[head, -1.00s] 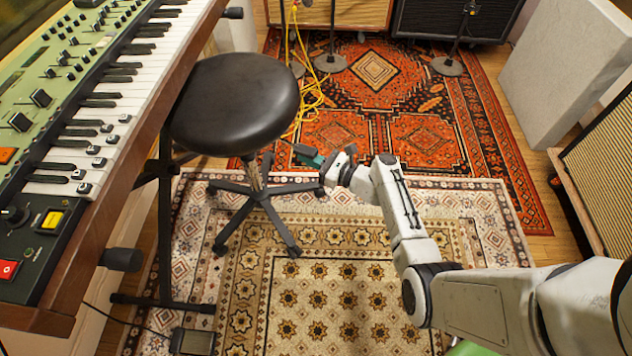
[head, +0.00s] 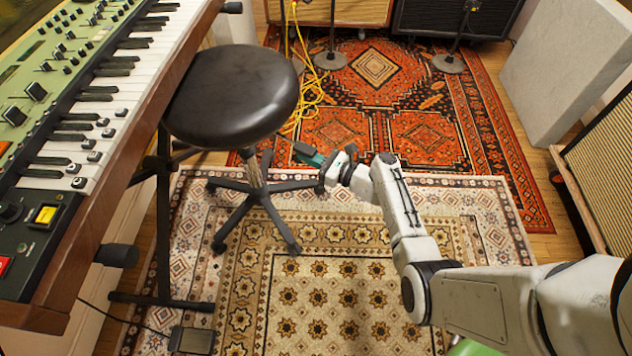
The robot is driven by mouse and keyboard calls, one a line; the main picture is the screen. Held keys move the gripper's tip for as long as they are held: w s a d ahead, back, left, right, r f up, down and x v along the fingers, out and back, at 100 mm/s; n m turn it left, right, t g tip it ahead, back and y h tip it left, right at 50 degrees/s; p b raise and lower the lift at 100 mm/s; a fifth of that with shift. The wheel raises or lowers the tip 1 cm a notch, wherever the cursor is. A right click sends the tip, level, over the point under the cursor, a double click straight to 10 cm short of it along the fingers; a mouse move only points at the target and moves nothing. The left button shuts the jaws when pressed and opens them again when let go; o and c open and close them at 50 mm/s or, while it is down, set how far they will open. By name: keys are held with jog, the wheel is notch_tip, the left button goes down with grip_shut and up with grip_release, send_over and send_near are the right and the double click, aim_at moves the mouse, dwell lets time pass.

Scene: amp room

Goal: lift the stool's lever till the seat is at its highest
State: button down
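The stool has a round black seat (head: 232,97) on a column (head: 256,178) above a dark star-shaped base (head: 255,197). It stands on the rugs beside the keyboard. My gripper (head: 308,153) is just right of the column, below the right side of the seat, at the end of my arm reaching in from the right. Its dark teal fingers point left toward the underside of the seat. I cannot make out the lever. It is too small to tell whether the fingers are open or shut.
The keyboard (head: 112,105) stands at the left, its edge close to the seat in the picture. Yellow cables (head: 305,85) lie behind the stool. Mic stand bases (head: 330,60), a grey panel (head: 560,70) and a foot pedal (head: 192,340) are around. The patterned rug (head: 330,285) in front is clear.

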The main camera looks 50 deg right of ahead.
jog(key=s+d+f+p, duration=0.1)
jog(key=s+d+f, duration=0.1)
jog(key=s, duration=0.7)
jog(key=shift+s+f, duration=0.3)
jog(key=shift+s, duration=0.1)
dwell(0.6)
jog(key=shift+d, duration=0.1)
dwell(0.3)
